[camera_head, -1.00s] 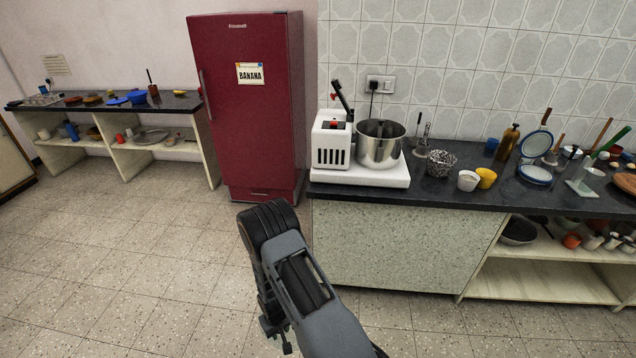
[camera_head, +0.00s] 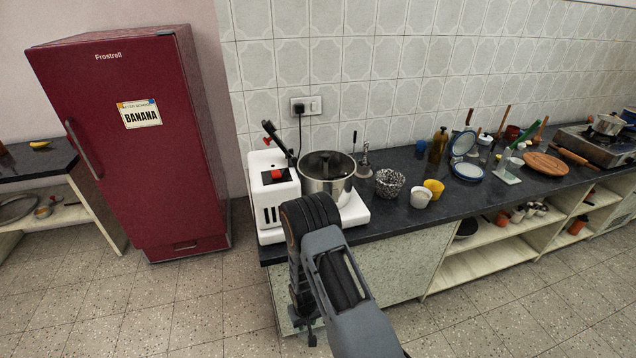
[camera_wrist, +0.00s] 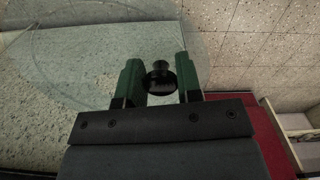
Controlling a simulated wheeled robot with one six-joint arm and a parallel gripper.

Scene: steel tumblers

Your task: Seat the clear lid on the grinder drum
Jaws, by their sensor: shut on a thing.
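My gripper (camera_wrist: 159,76) is shut on the black knob of the clear lid (camera_wrist: 95,50), between its two green fingers. The lid is a see-through disc, showing faintly in the wrist view with the speckled counter front behind it. I cannot make out the lid in the head view, where my arm blocks part of the scene. The grinder drum (camera_head: 327,187) is a steel pot on a white machine base (camera_head: 271,195) at the counter's left end. Its top looks open, with a dark post inside. The lid is apart from the drum.
A black-and-white bowl (camera_head: 389,183), a white cup (camera_head: 421,197) and a yellow cup (camera_head: 434,188) stand right of the drum. A dark lever (camera_head: 277,139) rises from the machine behind. The red fridge (camera_head: 138,150) stands left. Floor before the counter is clear.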

